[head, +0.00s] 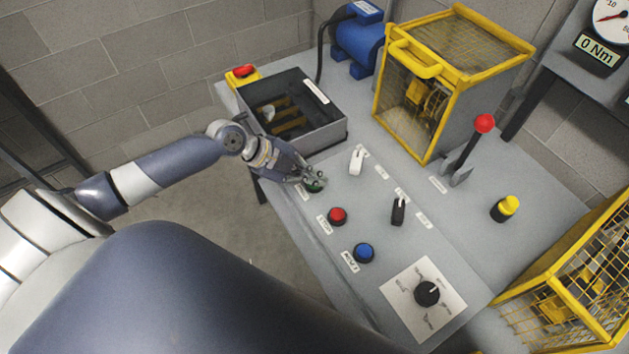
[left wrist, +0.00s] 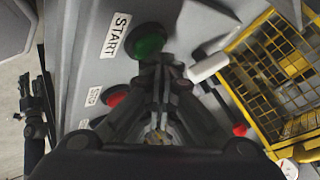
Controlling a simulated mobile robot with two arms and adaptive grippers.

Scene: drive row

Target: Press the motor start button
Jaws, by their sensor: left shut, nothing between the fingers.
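The green start button (head: 315,186) is on the grey console (head: 300,225), partly hidden by my left gripper (head: 312,183) in the head view. In the left wrist view the green button (left wrist: 147,40) shows beside the START label (left wrist: 115,36). My left gripper (left wrist: 160,85) is shut and empty, with its fingertips close to the lower edge of the button. I cannot tell whether they touch it.
A red stop button (head: 337,215), a blue button (head: 364,252), a white switch (head: 356,161), a black switch (head: 398,210) and a dial (head: 427,293) share the console. An open grey box (head: 335,137), yellow cage (head: 462,20) and red-knobbed lever (head: 484,123) stand beyond.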

